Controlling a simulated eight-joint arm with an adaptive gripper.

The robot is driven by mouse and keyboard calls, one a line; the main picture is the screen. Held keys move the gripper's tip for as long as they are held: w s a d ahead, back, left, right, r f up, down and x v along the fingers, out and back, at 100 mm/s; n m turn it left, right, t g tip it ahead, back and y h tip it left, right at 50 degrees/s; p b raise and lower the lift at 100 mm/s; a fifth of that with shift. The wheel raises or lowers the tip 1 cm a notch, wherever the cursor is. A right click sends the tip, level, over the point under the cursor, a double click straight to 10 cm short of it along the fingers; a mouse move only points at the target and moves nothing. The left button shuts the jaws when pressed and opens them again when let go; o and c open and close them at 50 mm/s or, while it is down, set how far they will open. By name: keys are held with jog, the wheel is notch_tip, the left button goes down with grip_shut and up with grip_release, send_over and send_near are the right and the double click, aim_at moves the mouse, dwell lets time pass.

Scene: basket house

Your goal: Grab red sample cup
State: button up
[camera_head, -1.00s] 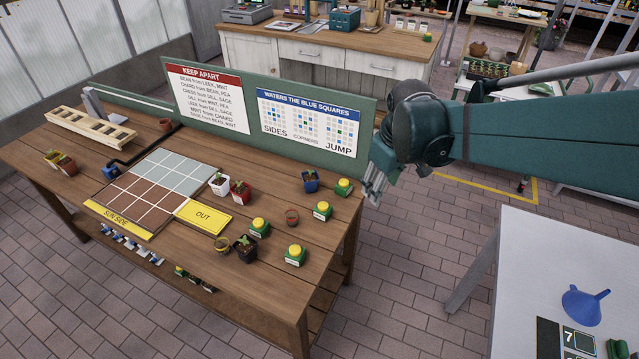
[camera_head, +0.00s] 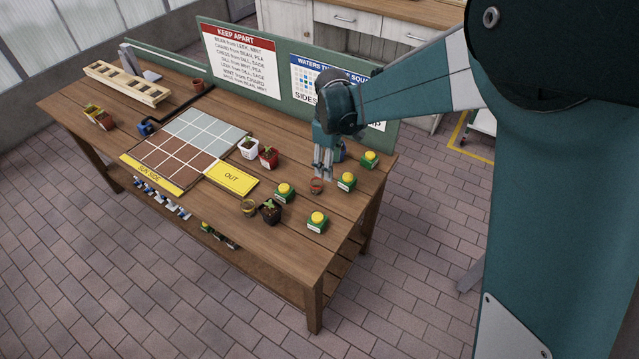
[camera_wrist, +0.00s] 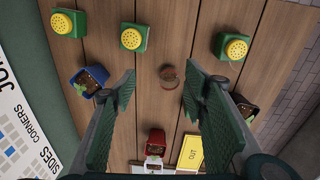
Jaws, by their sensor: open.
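The small reddish-brown round cup (camera_head: 316,186) stands on the wooden bench among the green boxes with yellow domes. It also shows in the wrist view (camera_wrist: 169,76), between the two fingers and a little beyond their tips. My gripper (camera_head: 322,174) points down just above and beside this cup in the head view. In the wrist view my gripper (camera_wrist: 160,88) has its fingers wide apart with nothing between them. I cannot tell the exact height left above the cup.
Green boxes with yellow domes (camera_head: 346,181) surround the cup. A red pot (camera_head: 268,157), a white pot (camera_head: 249,148) and a dark pot (camera_head: 270,212) stand nearby. A blue pot (camera_wrist: 90,81) sits left of the fingers. The green sign board (camera_head: 240,80) rises behind.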

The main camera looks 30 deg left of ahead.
jog(key=n, duration=0.1)
send_near(316, 184)
jog(key=s, duration=0.1)
jog(key=shift+d, duration=0.2)
jog(key=shift+f, duration=1.25)
jog(key=shift+w+d+f, duration=0.1)
jog(key=shift+f, duration=1.2)
jog(key=shift+w+d+f, duration=0.1)
jog(key=shift+f, duration=1.25)
jog(key=c, duration=1)
